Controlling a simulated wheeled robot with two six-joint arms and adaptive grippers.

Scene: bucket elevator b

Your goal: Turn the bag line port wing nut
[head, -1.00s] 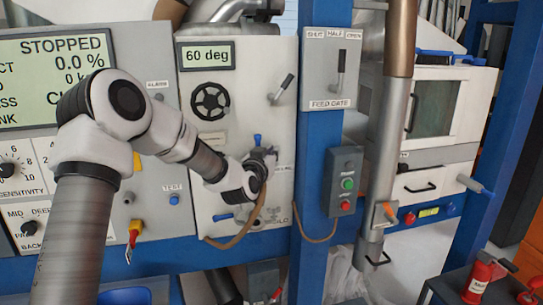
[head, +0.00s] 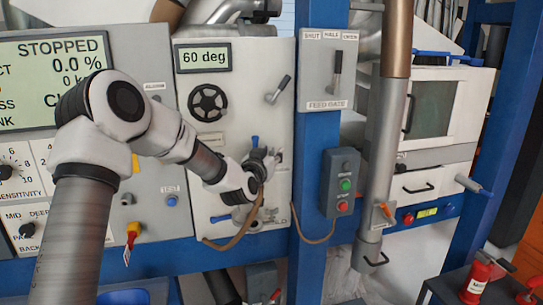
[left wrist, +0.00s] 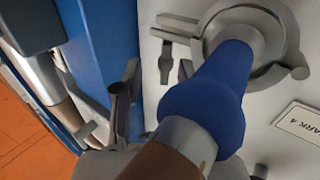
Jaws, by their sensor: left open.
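My left gripper (head: 268,160) is at the pale panel in the head view, beside a small blue-handled part (head: 255,141). The left wrist view shows a grey round port (left wrist: 268,35) with side lugs, a blue cuff (left wrist: 205,92) on it and a brown hose (left wrist: 160,162) running toward the camera. A small grey winged part (left wrist: 166,55) sits left of the port; I cannot tell if it is the wing nut. One grey finger (left wrist: 122,98) stands left of the cuff, apart from it. The gripper is open. My right gripper is out of view.
A blue post (head: 312,150) stands right of the panel, carrying a start-stop box (head: 341,183) and the feed gate plate (head: 332,68). A black handwheel (head: 207,102) is up left of the gripper. The hose (head: 232,240) hangs below it.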

